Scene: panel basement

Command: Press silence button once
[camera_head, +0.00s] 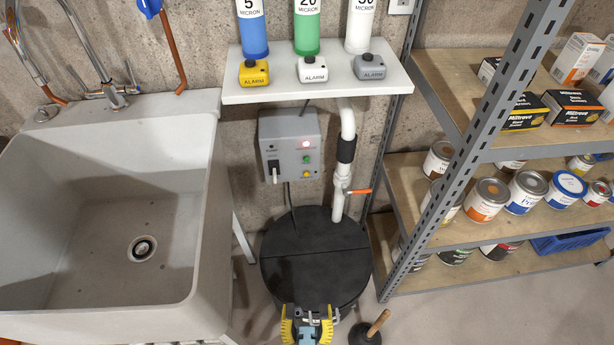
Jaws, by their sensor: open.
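A grey control box (290,146) is mounted on the wall below the white shelf. The labels are too small to read, so I cannot tell which one is the silence button. My gripper (307,312) is at the bottom centre, with yellow fingers apart and nothing seen between them. It is well below the box in the picture and apart from it, in front of the round black lid.
A round black lid (316,264) lies below the box, with a white pipe (341,170) at its right. A sink (100,200) fills the left and a metal rack (470,150) the right. Alarm units (312,70) sit on the shelf (290,93). A plunger (367,332) stands at front.

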